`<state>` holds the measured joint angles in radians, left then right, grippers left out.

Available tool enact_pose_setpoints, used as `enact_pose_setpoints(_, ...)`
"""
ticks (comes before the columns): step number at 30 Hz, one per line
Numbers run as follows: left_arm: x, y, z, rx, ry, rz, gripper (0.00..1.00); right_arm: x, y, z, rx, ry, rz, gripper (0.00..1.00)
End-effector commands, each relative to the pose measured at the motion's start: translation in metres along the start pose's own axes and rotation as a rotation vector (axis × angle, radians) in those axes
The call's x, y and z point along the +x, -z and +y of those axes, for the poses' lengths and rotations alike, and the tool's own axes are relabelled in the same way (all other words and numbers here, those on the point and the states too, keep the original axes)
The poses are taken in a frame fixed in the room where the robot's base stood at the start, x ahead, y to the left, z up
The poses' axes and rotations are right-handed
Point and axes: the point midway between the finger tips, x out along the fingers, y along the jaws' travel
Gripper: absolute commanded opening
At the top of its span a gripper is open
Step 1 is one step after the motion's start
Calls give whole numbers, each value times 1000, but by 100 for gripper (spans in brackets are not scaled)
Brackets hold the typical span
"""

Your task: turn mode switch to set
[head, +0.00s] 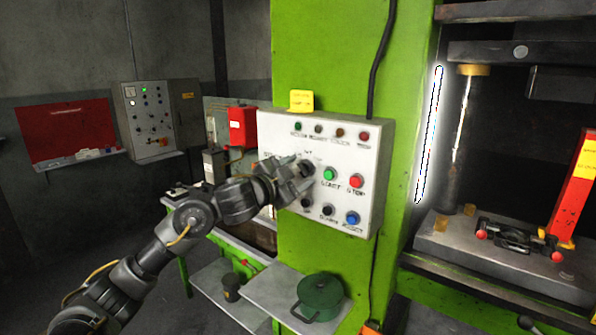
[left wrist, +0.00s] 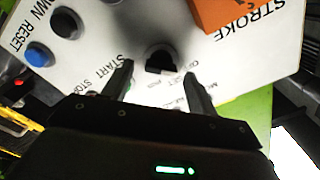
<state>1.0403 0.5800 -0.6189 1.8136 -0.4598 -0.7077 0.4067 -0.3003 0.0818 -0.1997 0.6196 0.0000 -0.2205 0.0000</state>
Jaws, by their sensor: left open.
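The white control panel (head: 272,135) is fixed to the green press column. In the left wrist view the mode switch (left wrist: 160,60) is a black knob on the panel (left wrist: 105,50), seen upside down. Small lettering beside the knob is partly readable. In the head view the black knob (head: 306,165) is mostly hidden by my left gripper (head: 297,180). My left gripper is open, and in the left wrist view its fingertips (left wrist: 160,78) stand on either side of the knob, just short of it. I cannot tell whether they touch it. My right gripper is not in view.
A green START button (head: 328,174) and red STOP button (head: 356,181) sit close to the right of my fingers. A blue button (head: 352,217) is below. A green pot (head: 320,296) stands on the shelf beneath. An orange block (left wrist: 228,14) shows near the STROKE lettering.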

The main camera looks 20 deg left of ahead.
Motion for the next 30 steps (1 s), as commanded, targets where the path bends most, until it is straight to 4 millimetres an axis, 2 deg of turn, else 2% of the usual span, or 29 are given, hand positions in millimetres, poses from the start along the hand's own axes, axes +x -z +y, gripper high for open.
enact_pose_setpoints(8,2,0,0,0,1,0,58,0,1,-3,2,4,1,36)
enact_pose_setpoints(19,2,0,0,0,1,-1,14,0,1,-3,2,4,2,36)
enact_pose_setpoints(30,2,-2,2,78,-1,0,14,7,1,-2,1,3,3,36)
